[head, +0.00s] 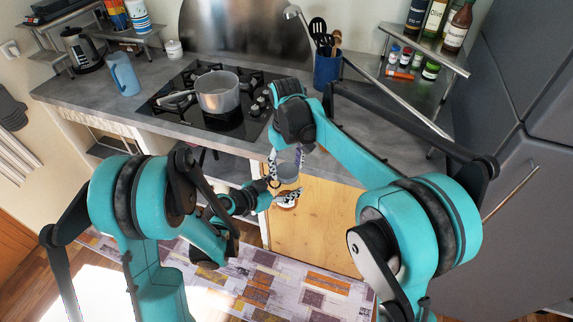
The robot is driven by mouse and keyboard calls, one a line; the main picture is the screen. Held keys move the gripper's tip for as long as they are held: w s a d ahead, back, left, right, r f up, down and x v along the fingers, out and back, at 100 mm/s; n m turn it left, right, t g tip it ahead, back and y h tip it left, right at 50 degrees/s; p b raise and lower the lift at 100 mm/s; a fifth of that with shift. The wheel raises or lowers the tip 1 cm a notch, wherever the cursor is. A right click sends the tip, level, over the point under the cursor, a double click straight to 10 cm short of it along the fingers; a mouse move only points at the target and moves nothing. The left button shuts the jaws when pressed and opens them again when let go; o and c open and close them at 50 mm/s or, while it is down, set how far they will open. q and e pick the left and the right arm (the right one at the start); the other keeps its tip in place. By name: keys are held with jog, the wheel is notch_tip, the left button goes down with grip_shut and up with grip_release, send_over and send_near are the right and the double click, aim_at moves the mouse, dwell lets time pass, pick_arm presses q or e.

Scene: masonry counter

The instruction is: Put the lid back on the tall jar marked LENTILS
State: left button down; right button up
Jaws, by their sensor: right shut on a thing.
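My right gripper (286,158) hangs in front of the counter, pointing down. It is shut on a small grey round thing (288,173), whose label, if any, I cannot read. My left gripper (281,193) is just below it, reaching in from the left, beside a small brown-orange thing (289,204) that may be a lid. Whether its fingers close on that thing is too small to tell. No jar with a readable LENTILS marking shows. A small white lidded pot (174,49) stands at the back of the counter.
A steel pot (217,92) stands on the black hob (200,122). A blue jug (124,75) and a kettle (82,50) are at left. A blue utensil holder (327,71) and a shelf of bottles (434,52) are at right. The counter's front right (380,125) is partly clear.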

jog(key=m, duration=0.5)
jog(key=shift+d, duration=0.1)
jog(key=m, duration=1)
jog(key=shift+d, duration=0.1)
jog(key=m, duration=1.2)
jog(key=shift+s, duration=0.15)
jog(key=m, duration=0.4)
jog(key=shift+m, duration=0.3)
jog(key=m, duration=0.4)
jog(key=o, duration=0.7)
